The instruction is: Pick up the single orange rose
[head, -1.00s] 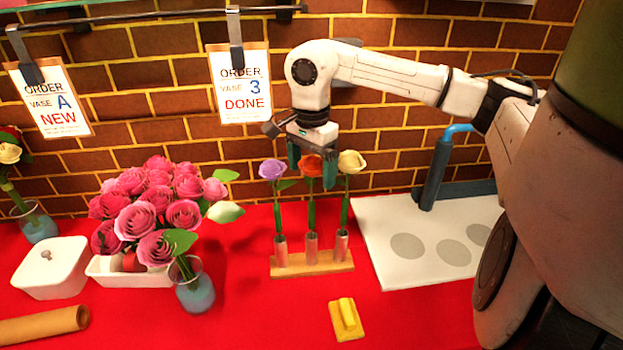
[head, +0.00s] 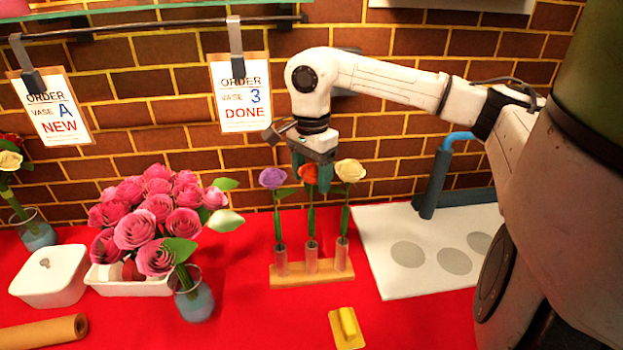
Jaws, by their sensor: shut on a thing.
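The orange rose (head: 307,172) stands upright in the middle tube of a small wooden stand (head: 330,272), with its green stem down in the tube. My gripper (head: 312,176) points down at the bloom from above. Its teal fingers are shut on the orange rose and partly cover the bloom. The exact contact is hard to see. A lilac rose (head: 272,178) stands in the tube to the left and a cream-yellow rose (head: 350,170) in the tube to the right, both close to the fingers.
Pink roses (head: 150,215) crowd a white tray (head: 130,287) and glass vase (head: 194,300) at left. A white lidded box (head: 48,272) stands farther left. A yellow block (head: 347,326) lies in front of the stand. A white board (head: 400,275) lies right; the brick wall is close behind.

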